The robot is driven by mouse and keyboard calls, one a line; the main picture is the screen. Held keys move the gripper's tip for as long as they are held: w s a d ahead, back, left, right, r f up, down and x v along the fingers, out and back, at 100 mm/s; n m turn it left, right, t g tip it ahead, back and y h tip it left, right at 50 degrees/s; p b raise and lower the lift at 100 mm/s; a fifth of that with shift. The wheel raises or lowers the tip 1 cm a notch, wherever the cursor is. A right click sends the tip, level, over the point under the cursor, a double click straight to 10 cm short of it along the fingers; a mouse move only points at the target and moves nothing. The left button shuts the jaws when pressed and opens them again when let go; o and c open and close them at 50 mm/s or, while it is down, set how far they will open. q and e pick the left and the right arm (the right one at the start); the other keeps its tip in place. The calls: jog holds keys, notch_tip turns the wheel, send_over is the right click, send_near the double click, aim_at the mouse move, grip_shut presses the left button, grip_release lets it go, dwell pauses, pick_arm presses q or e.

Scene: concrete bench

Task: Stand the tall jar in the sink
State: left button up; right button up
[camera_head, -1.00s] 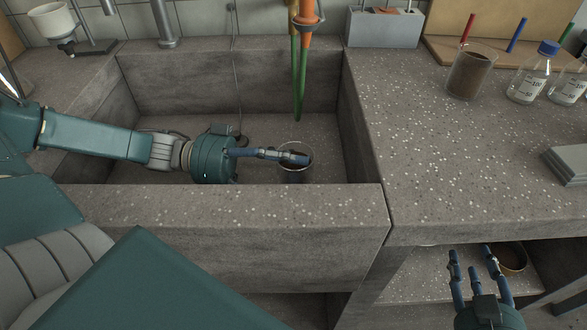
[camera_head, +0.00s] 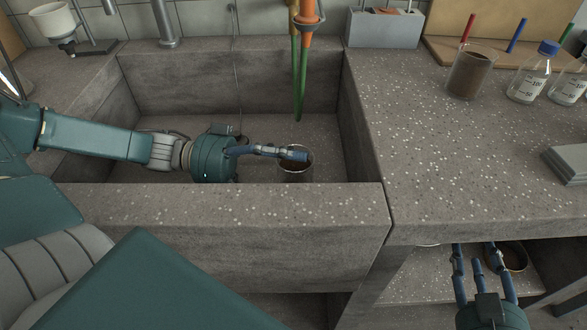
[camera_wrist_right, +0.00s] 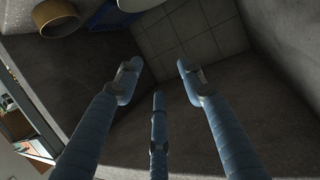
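A clear glass jar (camera_head: 296,174) with a round rim and brownish inside stands in the grey stone sink (camera_head: 250,205), near its front right; it looks upright. My left gripper (camera_head: 288,153) reaches in from the left, with a finger across the jar's mouth. Its other fingers are mostly hidden, so its grip is unclear. My right gripper (camera_head: 479,262) is low at the front right, below the counter edge. In the right wrist view its fingers (camera_wrist_right: 158,85) are spread with nothing between them.
Orange and green hoses (camera_head: 300,60) hang over the sink. A beaker of brown material (camera_head: 468,78) and bottles (camera_head: 530,80) stand on the right counter, beside grey slabs (camera_head: 570,163). A dark bowl (camera_head: 513,256) sits on the shelf below. The counter's middle is clear.

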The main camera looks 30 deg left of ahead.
pick_arm(q)
jog(key=shift+s+f, duration=0.15)
jog(key=shift+f, duration=0.1)
pick_arm(e)
jog(key=shift+f, duration=0.2)
pick_arm(q)
jog(key=shift+r+p, duration=0.7)
jog(key=shift+p, duration=0.1)
jog(key=shift+s+a+r+p, duration=0.15)
jog(key=shift+a+p, duration=0.5)
jog(key=shift+a, duration=0.3)
jog(key=p+v, duration=0.3)
jog(key=v, duration=0.2)
jog(key=shift+s+a, duration=0.15)
jog(key=shift+a, duration=0.15)
pick_arm(e)
jog(key=s+d+f+g+h, duration=0.1)
jog(key=s+d+f+g, duration=0.1)
jog(key=s, duration=0.4)
jog(key=s+d+f+g+h, duration=0.1)
jog(key=s+d+f+g, duration=0.1)
jog(key=s+f+g, duration=0.3)
jog(key=s+d+f+g, duration=0.2)
jog(key=s+f+g, duration=0.1)
jog(key=s+f, duration=0.2)
jog(key=shift+s+d+f+m+g+h, duration=0.15)
jog(key=shift+s+d+m+g+h, duration=0.2)
jog(key=shift+s, duration=0.9)
jog(key=shift+a, duration=0.1)
